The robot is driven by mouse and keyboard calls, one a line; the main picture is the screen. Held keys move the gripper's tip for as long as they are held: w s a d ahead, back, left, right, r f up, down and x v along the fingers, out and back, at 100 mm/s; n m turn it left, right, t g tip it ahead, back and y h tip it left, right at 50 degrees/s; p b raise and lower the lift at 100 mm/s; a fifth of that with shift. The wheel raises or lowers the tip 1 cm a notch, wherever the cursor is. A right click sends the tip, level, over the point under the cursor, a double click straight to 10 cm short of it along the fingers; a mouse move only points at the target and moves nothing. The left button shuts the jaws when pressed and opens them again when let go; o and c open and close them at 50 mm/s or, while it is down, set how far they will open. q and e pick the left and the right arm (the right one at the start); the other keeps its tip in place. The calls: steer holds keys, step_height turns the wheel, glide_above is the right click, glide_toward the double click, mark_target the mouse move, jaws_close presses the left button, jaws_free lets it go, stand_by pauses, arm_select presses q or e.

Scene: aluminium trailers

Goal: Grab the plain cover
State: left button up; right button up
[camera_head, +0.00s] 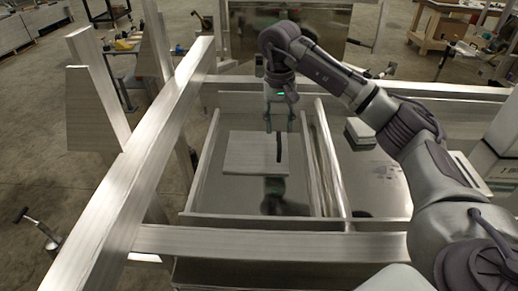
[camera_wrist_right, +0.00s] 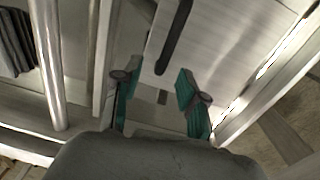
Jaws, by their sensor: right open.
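The plain cover (camera_head: 250,155) is a flat, pale rectangular panel with a dark strip-like handle (camera_head: 279,147) near its right edge. It lies inside the metal frame in the middle of the head view. In the right wrist view the cover (camera_wrist_right: 225,45) fills the upper middle, with its dark handle (camera_wrist_right: 175,35) running down towards the fingers. My right gripper (camera_head: 280,125) points down, open and empty, by the far end of the handle. In the wrist view its teal-padded fingers (camera_wrist_right: 156,98) are spread apart, with the handle's end between and just beyond them. My left gripper is not in view.
A metal bay (camera_head: 205,160) with raised walls surrounds the cover. A long pale beam (camera_head: 150,150) crosses at the left. Metal rods (camera_head: 333,160) run beside the bay on the right. A small stack (camera_head: 360,131) lies farther right. Workbenches stand in the background.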

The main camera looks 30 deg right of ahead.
mark_target(279, 133)
steer(key=shift+d+f+p, duration=0.1)
steer(key=shift+f+p, duration=0.3)
steer(key=shift+f, duration=1.35)
jaws_close()
steer(key=shift+r, duration=0.1)
